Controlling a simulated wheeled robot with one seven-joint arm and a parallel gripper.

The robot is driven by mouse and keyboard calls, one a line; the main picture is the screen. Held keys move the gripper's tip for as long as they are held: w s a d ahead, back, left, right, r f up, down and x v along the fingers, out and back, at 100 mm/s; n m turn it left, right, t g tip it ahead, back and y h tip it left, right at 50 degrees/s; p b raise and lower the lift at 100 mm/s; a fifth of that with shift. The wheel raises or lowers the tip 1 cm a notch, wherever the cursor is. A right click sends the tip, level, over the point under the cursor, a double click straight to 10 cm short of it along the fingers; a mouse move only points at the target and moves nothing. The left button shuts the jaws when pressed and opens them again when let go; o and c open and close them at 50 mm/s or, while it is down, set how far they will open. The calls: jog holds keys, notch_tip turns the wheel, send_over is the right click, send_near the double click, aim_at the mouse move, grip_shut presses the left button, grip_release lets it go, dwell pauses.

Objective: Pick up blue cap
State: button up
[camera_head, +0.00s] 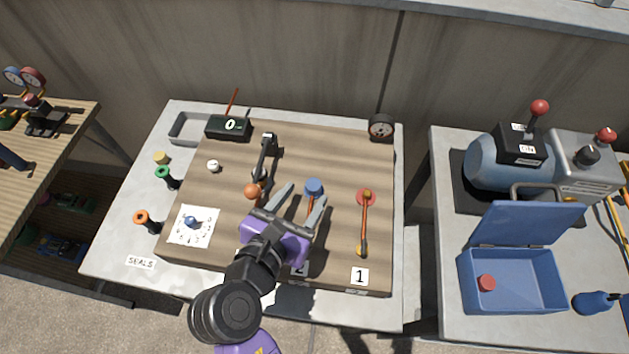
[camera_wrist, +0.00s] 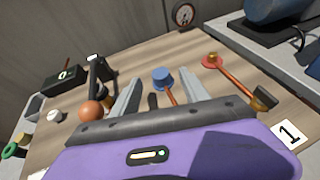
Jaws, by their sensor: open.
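The blue cap (camera_head: 314,187) stands at one end of an orange-brown pipe on the wooden board (camera_head: 340,150). In the wrist view the blue cap (camera_wrist: 162,77) shows ahead of my gripper, between the lines of its fingers. My purple gripper (camera_head: 304,203) is open, with its two grey fingers apart and pointing toward the cap. The fingers (camera_wrist: 160,96) also show in the wrist view, with nothing held between them. Whether the fingertips reach beside the cap or stay above it, I cannot tell. Part of the pipe below the cap is hidden by my gripper.
A black lever with an orange ball (camera_head: 251,191) stands left of my gripper. Another pipe with a red disc (camera_head: 366,197) lies right. A round gauge (camera_head: 381,127) stands at the back right. An open blue box (camera_head: 513,281) holding a red cap (camera_head: 487,283) sits on the right table.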

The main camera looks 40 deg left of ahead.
aim_at(312, 187)
jog(key=shift+f+x, duration=0.25)
jog(key=shift+x, duration=2.1)
jog(key=shift+s, duration=0.1)
grip_shut()
